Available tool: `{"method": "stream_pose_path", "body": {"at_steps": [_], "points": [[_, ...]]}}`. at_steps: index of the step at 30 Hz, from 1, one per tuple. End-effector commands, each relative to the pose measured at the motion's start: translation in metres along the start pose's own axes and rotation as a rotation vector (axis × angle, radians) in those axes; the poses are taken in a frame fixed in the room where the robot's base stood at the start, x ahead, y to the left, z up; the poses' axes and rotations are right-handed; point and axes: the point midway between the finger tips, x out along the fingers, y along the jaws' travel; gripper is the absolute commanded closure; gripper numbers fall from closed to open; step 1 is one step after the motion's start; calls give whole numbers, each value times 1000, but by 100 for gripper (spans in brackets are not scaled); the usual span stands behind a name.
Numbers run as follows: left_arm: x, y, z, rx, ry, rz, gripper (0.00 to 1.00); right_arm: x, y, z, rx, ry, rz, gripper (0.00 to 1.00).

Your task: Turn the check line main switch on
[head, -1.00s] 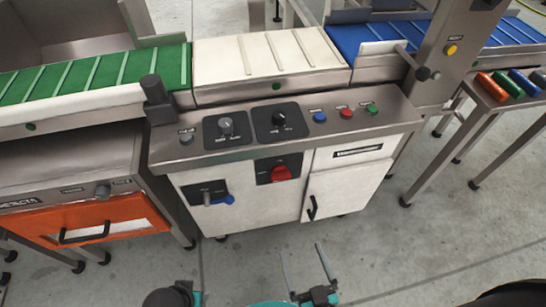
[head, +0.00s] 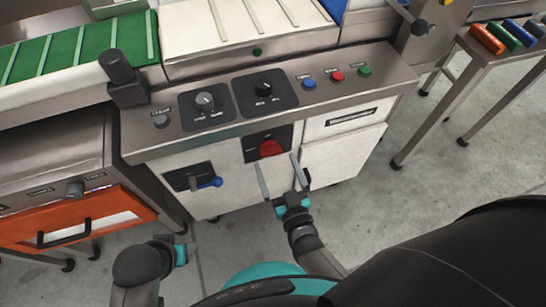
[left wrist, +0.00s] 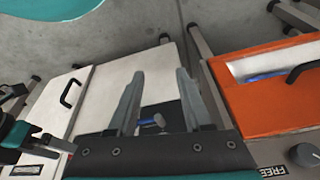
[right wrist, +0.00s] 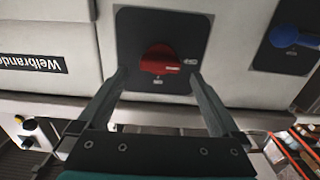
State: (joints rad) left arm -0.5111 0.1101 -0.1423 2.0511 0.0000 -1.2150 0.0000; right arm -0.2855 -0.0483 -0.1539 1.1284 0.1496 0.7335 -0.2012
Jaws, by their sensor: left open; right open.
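The red rotary switch (head: 270,149) sits on a black square plate on the white cabinet front, below the sloped control panel. In the right wrist view the red switch handle (right wrist: 162,62) lies roughly crosswise; its small labels are too small to read surely. My right gripper (head: 277,163) is open and empty, pointing at the switch. In the right wrist view its fingertips (right wrist: 158,76) lie on either side of the handle, and I cannot tell whether they touch it. My left gripper (left wrist: 159,75) is open and empty, low in front of the cabinet.
A blue-handled lever (head: 208,183) on another black plate is left of the switch. Two dark knobs and several buttons line the control panel (head: 400,75). An orange drawer (head: 75,226) is at left. A white cabinet door (head: 345,158) is at right.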

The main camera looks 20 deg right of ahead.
Motion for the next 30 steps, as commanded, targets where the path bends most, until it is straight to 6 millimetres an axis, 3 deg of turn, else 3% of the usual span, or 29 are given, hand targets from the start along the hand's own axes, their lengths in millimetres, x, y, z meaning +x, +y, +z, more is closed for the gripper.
{"method": "stream_pose_path", "body": {"at_steps": [7,19,30], "points": [[-14,-1,-9,-1,25,-2,50,29,0,1,0,0,0,0],[-19,-1,-11,-1,30,-2,50,34,0,0,0,-1,0,0],[-19,-1,-11,-1,30,-2,50,34,0,0,0,-1,0,42]]}}
